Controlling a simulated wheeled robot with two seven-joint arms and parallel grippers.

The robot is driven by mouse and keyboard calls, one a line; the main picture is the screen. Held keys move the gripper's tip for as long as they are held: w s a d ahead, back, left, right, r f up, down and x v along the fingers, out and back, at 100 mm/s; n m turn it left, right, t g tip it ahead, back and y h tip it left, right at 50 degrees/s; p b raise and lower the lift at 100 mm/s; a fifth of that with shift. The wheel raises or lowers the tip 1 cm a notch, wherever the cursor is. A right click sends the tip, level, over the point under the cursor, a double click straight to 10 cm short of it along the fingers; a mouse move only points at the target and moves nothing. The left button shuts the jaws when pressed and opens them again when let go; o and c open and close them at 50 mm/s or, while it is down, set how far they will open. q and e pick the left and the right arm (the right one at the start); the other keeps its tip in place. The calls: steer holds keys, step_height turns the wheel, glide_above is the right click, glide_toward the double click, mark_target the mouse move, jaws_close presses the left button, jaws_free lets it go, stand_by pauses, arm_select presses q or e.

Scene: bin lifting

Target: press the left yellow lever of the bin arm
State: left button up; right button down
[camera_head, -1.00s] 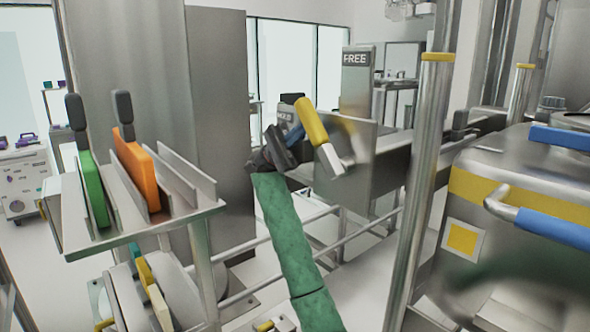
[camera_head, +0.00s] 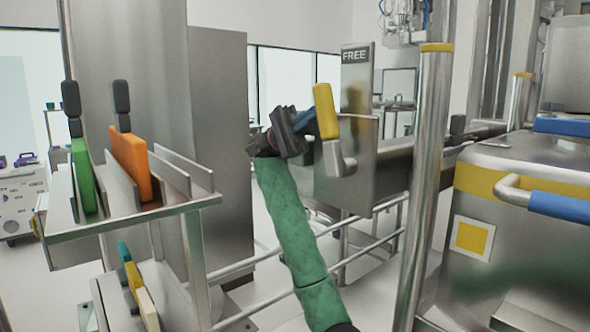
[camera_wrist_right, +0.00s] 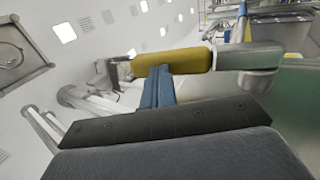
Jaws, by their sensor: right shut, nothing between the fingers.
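The yellow lever (camera_head: 326,112) stands nearly upright on a bent metal crank (camera_head: 340,162) at the front of the grey bin arm with the FREE sign (camera_head: 355,56). My right gripper (camera_head: 306,122) is shut and empty, immediately left of the lever's grip. Its blue fingers are partly hidden by the dark gripper body. In the right wrist view the blue fingers (camera_wrist_right: 158,88) reach up to the underside of the yellow grip (camera_wrist_right: 175,62) and seem to touch it. My left gripper is not in view.
A metal post with a yellow cap (camera_head: 432,130) stands right of the lever. A steel bin with blue handles (camera_head: 520,210) is at the right. A rack (camera_head: 140,215) with green and orange boards is at the left. Rails run below the bin arm.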

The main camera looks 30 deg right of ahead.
steer(key=shift+s+r, duration=0.15)
steer(key=shift+s, duration=0.1)
steer(key=shift+t, duration=0.3)
steer(key=d+b+v, duration=0.1)
steer(key=v, duration=0.6)
steer(key=shift+w+a, duration=0.4)
steer(key=shift+a, duration=0.1)
steer(key=shift+f, duration=0.2)
